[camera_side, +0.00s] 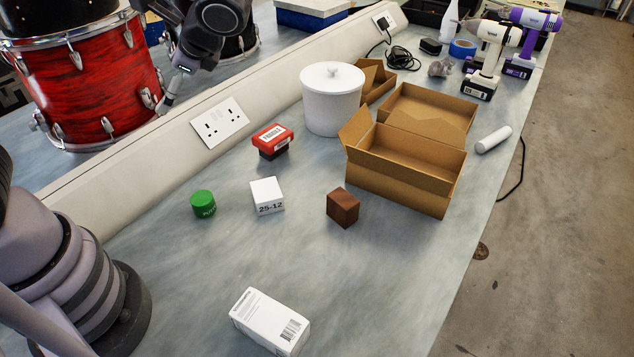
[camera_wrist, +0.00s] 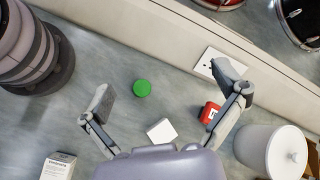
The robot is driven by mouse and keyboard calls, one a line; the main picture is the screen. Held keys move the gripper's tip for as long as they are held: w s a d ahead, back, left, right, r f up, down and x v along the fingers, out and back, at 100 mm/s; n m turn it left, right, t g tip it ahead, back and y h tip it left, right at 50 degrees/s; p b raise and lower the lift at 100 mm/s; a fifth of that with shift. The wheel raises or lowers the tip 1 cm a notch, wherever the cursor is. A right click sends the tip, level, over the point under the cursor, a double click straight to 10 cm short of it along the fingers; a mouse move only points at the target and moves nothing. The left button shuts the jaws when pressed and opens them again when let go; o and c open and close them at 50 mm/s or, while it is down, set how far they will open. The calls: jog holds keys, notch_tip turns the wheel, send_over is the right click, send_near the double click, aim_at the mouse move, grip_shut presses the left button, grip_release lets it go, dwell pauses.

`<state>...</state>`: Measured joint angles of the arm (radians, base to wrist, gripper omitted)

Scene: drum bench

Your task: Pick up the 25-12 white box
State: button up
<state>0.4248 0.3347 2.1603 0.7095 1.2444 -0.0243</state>
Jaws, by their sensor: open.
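The white box marked 25-12 (camera_side: 267,196) stands upright on the grey bench in the side view, between a green tub and a brown block. In the wrist view the white box (camera_wrist: 161,131) lies below and between my fingers, partly close to the gripper body at the bottom edge. My gripper (camera_wrist: 168,95) is open and empty, its two fingers spread wide above the bench. In the side view the arm's end shows at the top, with a fingertip (camera_side: 167,103) hanging over the wall ledge; the rest of the gripper is cut off there.
A green tub (camera_side: 203,204), a red-lidded box (camera_side: 272,141) and a brown block (camera_side: 343,207) stand around the white box. A larger white carton (camera_side: 271,322) is at the front. Open cardboard boxes (camera_side: 405,174) and a white canister (camera_side: 332,99) stand behind.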

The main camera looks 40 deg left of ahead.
jog(key=w+d+f+m+t+y, duration=0.2)
jog(key=w+d+f+m+y, duration=0.15)
jog(key=f, duration=0.25)
jog(key=m+t+y, duration=0.2)
jog(key=m+t, duration=0.7)
jog(key=m, duration=0.2)
send_over(270, 201)
jog(key=v, duration=0.2)
notch_tip(270, 201, down, 15)
jog(key=shift+m+t, duration=0.3)
jog(key=shift+m, duration=0.05)
notch_tip(270, 201, down, 6)
jog(key=shift+s+d+f, duration=0.1)
jog(key=shift+f, duration=0.7)
jog(key=x, duration=0.5)
jog(key=shift+f, duration=0.2)
jog(key=c, duration=1.3)
